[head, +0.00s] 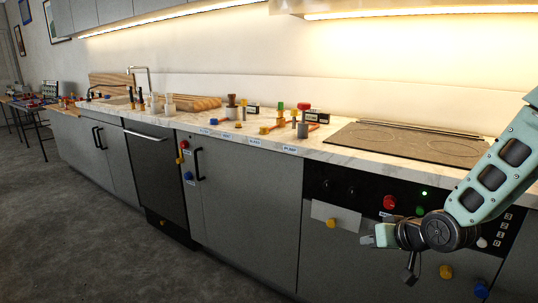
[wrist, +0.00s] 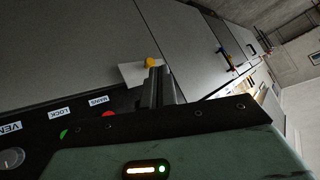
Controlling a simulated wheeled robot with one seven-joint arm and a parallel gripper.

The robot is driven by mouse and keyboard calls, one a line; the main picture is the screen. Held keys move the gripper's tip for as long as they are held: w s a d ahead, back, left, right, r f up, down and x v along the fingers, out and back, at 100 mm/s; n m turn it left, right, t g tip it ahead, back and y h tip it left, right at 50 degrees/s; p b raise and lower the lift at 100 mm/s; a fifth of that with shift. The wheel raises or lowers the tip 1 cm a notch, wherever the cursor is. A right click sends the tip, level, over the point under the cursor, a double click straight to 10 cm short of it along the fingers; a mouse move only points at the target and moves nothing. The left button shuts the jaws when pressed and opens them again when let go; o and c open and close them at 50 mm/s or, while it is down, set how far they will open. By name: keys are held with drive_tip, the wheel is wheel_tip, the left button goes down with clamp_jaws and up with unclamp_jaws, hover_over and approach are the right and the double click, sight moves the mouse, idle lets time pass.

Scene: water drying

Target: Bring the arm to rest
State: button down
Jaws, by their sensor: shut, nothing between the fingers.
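My arm (head: 495,175) reaches in from the right in the head view and bends down in front of the oven front. My gripper (head: 368,240) points left, in front of the grey cabinet front below the control panel. Its fingers (wrist: 158,84) lie close together in the wrist view, with nothing seen between them. A white card with a yellow knob (wrist: 151,62) shows just past the fingertips in the wrist view; I cannot tell whether they touch it.
The black control panel (head: 345,187) has a red knob (head: 389,202) and a lit green light. The cooktop (head: 405,143) lies above it. Valves and small parts stand on the marble counter (head: 240,137). The dark floor (head: 90,220) at the left is clear.

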drive_tip(key=s+a+r+n+g+h, duration=0.1)
drive_tip(key=s+a+r+n+g, duration=0.1)
drive_tip(key=s+a, duration=0.35)
drive_tip(key=s+a+r+n+g+h, duration=0.1)
drive_tip(key=s+a+r+n+g, duration=0.2)
drive_tip(key=s, duration=0.4)
drive_tip(key=s+a+r+n+g+h, duration=0.1)
drive_tip(key=s+r+g, duration=0.1)
drive_tip(key=s, duration=0.8)
drive_tip(key=s+a+r+n+g+h, duration=0.1)
drive_tip(key=s+a+r+g, duration=0.1)
drive_tip(key=s, duration=0.7)
wheel_tip(320, 180, up, 13)
drive_tip(key=p, duration=1.4)
drive_tip(key=shift+r, duration=0.15)
drive_tip(key=shift+w+d, duration=0.1)
